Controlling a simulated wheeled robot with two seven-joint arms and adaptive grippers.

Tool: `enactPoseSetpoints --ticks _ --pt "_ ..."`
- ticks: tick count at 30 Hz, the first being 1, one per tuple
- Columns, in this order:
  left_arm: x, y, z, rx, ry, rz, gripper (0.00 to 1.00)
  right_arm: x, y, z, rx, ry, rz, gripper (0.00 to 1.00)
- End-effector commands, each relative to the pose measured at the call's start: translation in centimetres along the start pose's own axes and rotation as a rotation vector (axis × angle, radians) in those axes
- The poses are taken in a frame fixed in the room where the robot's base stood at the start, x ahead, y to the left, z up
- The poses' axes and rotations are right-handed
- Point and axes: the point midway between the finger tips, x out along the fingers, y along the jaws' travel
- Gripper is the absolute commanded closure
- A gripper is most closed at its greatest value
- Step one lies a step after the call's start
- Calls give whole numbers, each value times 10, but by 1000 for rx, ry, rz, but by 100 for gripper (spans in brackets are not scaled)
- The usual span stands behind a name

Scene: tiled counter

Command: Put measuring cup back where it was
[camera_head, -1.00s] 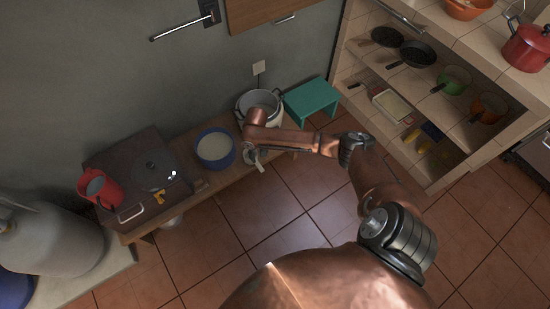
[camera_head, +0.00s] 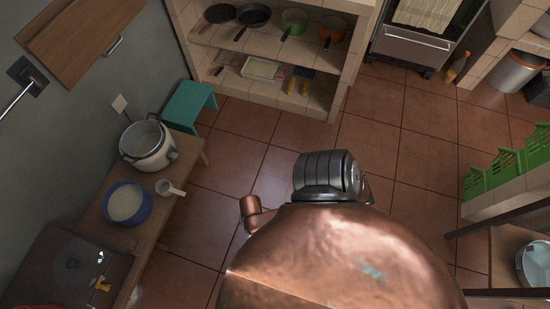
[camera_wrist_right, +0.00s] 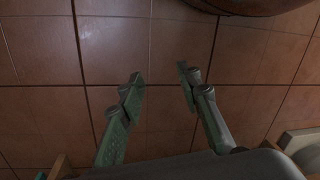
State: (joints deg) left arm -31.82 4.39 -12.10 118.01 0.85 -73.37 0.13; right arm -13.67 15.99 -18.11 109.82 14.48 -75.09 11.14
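A small white measuring cup (camera_head: 165,187) with a handle rests on the low wooden bench, beside a blue bowl (camera_head: 128,203) with pale contents. My right gripper (camera_wrist_right: 160,82) is open and empty in the right wrist view, with only tiled floor between its fingers. It is apart from the cup, which the right wrist view does not clearly show. In the head view my copper body and arm parts hide the right gripper. My left gripper is in neither view.
A white pot or cooker (camera_head: 160,158) stands at the bench's far end, near a teal stool (camera_head: 190,104). A tiled shelf unit (camera_head: 335,100) holds pans. Tiled floor (camera_head: 235,150) is clear.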

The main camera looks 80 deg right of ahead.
Motion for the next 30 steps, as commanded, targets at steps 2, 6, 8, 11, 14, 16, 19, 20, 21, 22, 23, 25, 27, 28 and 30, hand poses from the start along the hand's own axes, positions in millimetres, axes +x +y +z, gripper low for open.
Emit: enactPoseSetpoints --ticks 2,6,8,11,14,16,19,20,21,22,23,25,27,28,30 --pt "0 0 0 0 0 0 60 -6 -1 45 22 -7 20 68" --pt "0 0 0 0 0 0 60 -20 8 95 36 -21 74 68" --pt "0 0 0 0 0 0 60 -24 12 109 40 -27 93 68" --pt "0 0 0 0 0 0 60 -29 14 122 42 -34 111 68" --pt "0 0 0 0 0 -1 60 -30 15 124 41 -35 116 68" --pt "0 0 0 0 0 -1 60 -30 15 124 40 -36 116 68" --pt "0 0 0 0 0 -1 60 -30 15 124 40 -36 116 68" --pt "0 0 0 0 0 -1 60 -30 15 124 41 -36 115 68" --pt "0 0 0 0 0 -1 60 -30 15 124 41 -36 115 68" --pt "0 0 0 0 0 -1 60 -30 15 124 41 -36 115 68" --pt "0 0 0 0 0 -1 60 -30 15 124 41 -36 115 68" --pt "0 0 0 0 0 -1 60 -30 15 124 41 -36 115 68" --pt "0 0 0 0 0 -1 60 -30 15 124 41 -36 114 68" --pt "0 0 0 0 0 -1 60 -30 15 124 41 -36 114 68" --pt "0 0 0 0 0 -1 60 -30 14 124 41 -36 114 68"
